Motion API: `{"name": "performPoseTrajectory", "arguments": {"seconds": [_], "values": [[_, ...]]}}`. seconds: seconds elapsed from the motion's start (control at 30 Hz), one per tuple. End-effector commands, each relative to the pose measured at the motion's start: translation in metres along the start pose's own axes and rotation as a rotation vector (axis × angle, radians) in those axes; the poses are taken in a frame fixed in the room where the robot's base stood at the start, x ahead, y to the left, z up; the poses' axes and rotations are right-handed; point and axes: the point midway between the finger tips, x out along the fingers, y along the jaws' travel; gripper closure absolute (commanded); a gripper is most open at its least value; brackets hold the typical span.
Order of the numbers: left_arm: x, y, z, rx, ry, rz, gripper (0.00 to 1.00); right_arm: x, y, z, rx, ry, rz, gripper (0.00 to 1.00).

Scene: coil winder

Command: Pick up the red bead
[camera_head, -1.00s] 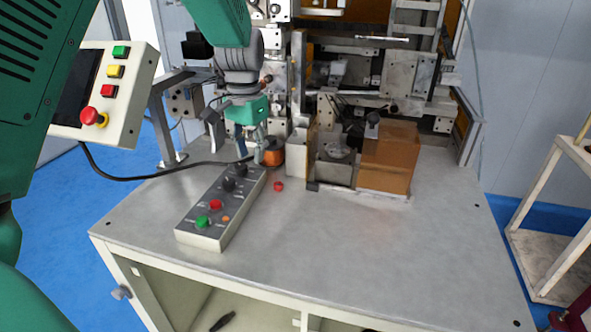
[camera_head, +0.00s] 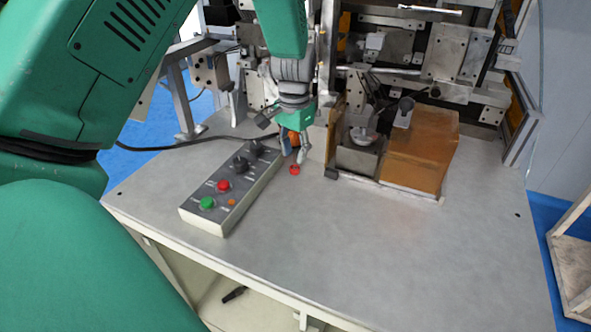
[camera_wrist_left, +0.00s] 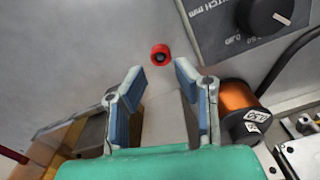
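The red bead (camera_head: 295,169) lies on the grey table top, just right of the control box. In the left wrist view the red bead (camera_wrist_left: 160,54) shows as a small red ring with a dark centre, just beyond the fingertips and between their lines. My left gripper (camera_head: 295,158) points down, close above and behind the bead. In the left wrist view my left gripper (camera_wrist_left: 158,75) is open, with its two blue-padded fingers apart and nothing between them. The bead appears apart from the fingers. My right gripper is in neither view.
The control box (camera_head: 232,187) with knobs and buttons stands left of the bead. An orange wire spool (camera_wrist_left: 238,97) is close beside the left gripper. A brown block (camera_head: 422,152) and a metal cup holder (camera_head: 358,158) stand to the right. The front table area is clear.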

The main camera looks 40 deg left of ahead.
Motion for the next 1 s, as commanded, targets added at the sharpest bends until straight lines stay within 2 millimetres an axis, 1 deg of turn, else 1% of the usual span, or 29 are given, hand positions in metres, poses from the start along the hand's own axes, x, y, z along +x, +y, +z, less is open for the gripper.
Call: {"name": "performPoseTrajectory", "arguments": {"seconds": [0.2, 0.3, 0.4, 0.6, 0.63, 0.67, 0.77, 0.87, 0.93, 1.0], "values": [[0.034, -0.003, -0.003, -0.001, -0.005, 0.002, 0.73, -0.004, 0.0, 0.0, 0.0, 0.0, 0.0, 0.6], [0.045, -0.003, -0.003, -0.002, -0.004, 0.003, 0.73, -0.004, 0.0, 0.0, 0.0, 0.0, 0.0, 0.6], [0.051, -0.003, -0.003, -0.001, -0.005, 0.004, 0.73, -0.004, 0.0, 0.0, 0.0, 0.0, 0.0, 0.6], [0.053, -0.003, -0.002, -0.001, -0.007, 0.004, 0.73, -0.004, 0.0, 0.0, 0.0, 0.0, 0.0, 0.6], [0.053, -0.003, -0.002, -0.001, -0.007, 0.003, 0.8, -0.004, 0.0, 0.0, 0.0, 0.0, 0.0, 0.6], [0.053, -0.003, -0.002, -0.001, -0.008, 0.003, 0.84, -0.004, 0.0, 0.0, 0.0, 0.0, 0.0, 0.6], [0.053, -0.003, -0.002, -0.002, -0.008, 0.003, 0.88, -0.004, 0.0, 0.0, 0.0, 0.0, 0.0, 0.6], [0.052, -0.004, -0.002, -0.002, -0.007, 0.002, 0.97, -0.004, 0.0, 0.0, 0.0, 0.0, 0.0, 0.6], [0.052, -0.004, -0.002, -0.002, -0.006, 0.002, 1.0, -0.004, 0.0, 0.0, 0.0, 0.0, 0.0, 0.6], [0.051, -0.004, -0.002, -0.002, -0.005, 0.001, 1.0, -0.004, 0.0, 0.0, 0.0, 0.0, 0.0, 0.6]]}}
